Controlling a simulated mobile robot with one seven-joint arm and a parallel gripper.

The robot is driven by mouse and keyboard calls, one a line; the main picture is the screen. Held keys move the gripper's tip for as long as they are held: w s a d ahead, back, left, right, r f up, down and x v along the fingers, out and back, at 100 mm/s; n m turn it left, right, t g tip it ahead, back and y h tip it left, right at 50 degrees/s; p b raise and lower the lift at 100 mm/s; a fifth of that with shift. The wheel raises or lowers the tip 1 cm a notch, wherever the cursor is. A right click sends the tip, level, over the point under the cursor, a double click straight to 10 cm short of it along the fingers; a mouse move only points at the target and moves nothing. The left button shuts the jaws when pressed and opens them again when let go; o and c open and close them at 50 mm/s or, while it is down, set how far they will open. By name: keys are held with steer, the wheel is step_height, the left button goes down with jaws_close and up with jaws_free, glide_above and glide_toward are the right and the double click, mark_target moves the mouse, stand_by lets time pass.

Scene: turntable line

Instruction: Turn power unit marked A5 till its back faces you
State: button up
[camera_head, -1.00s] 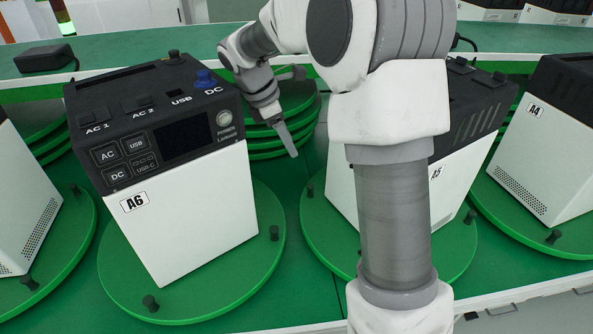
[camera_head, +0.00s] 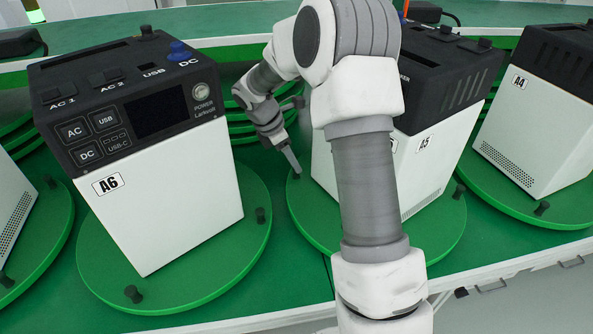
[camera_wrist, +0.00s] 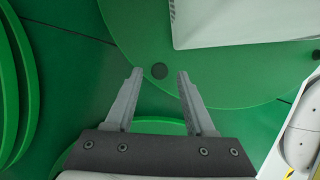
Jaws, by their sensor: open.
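The power unit marked A5 (camera_head: 430,165) is a white box with a black top, standing on a round green turntable (camera_head: 312,222). My arm hides much of it, including part of its near side. A slotted black panel and a small grille show on its right side. Black pegs stand on the turntable's rim, one at the left (camera_wrist: 159,71) and one at the right (camera_head: 459,191). My gripper (camera_head: 295,168) is open at the left rim. In the wrist view its fingertips (camera_wrist: 159,75) stand on either side of the left peg, with gaps. The unit's white lower edge (camera_wrist: 235,22) lies beyond.
Unit A6 (camera_head: 165,205) stands on its own turntable at the left, its panel of buttons and screen toward me. Unit A4 (camera_head: 535,130) stands at the right. Stacked green discs (camera_head: 240,125) lie behind, left of my gripper. A raised green shelf (camera_head: 180,35) runs along the back.

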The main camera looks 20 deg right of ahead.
steer(key=shift+x, duration=2)
jaws_close()
